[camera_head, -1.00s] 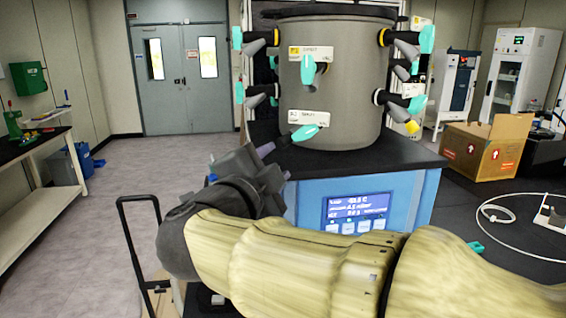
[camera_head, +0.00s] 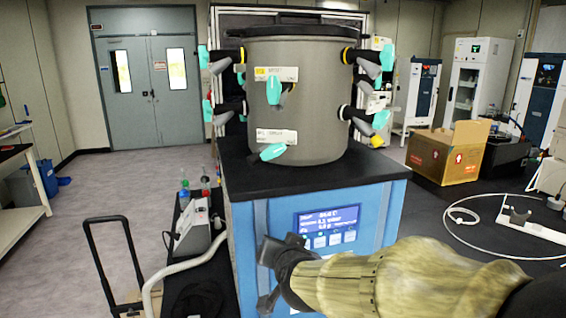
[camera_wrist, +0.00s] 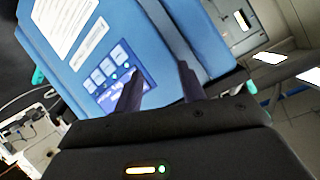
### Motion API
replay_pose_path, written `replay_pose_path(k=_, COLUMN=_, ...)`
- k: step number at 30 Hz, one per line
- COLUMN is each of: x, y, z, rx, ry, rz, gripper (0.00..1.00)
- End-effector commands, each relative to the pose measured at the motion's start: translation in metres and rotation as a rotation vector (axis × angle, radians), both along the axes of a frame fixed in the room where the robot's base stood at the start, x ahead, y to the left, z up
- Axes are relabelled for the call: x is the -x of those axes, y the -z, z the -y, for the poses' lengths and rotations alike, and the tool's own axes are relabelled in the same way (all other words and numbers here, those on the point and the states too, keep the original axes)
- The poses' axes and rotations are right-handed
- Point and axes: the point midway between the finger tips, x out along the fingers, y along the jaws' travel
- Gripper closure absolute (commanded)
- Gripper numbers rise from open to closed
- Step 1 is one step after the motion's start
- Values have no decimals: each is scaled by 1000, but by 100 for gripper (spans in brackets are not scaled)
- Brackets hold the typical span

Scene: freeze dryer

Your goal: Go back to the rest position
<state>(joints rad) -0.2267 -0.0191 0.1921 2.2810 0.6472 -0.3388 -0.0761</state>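The freeze dryer stands in front of me, with a blue body (camera_head: 385,215), a lit display panel (camera_head: 328,228) and a grey drum (camera_head: 310,100) on its black top. Teal-handled valves (camera_head: 273,90) ring the drum. My gripper (camera_head: 268,275) is in front of the blue body, low and left of the panel in the head view. In the wrist view my gripper (camera_wrist: 159,72) has its two dark fingers apart with nothing between them. The blue body (camera_wrist: 165,75) and its panel (camera_wrist: 122,76) show tilted behind the fingers. I cannot tell the exact gap to the dryer.
A grey pump unit (camera_head: 197,225) with a pale hose stands left of the dryer, by a black-handled cart (camera_head: 108,255). A cardboard box (camera_head: 445,155) and a coiled white tube (camera_head: 460,215) lie to the right. The floor (camera_head: 110,190) at the left is clear.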

Motion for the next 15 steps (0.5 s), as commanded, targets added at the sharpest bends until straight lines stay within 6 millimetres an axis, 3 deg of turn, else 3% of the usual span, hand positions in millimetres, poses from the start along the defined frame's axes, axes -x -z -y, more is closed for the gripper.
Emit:
replay_pose_path(k=3, x=24, y=56, z=40, rx=124, ry=-58, rz=-208, gripper=60)
replay_pose_path(k=9, x=92, y=133, z=106, rx=285, ry=-131, rz=-575, gripper=60)
replay_pose_path(k=15, x=156, y=168, z=152, rx=373, ry=-168, rz=-838, gripper=60)
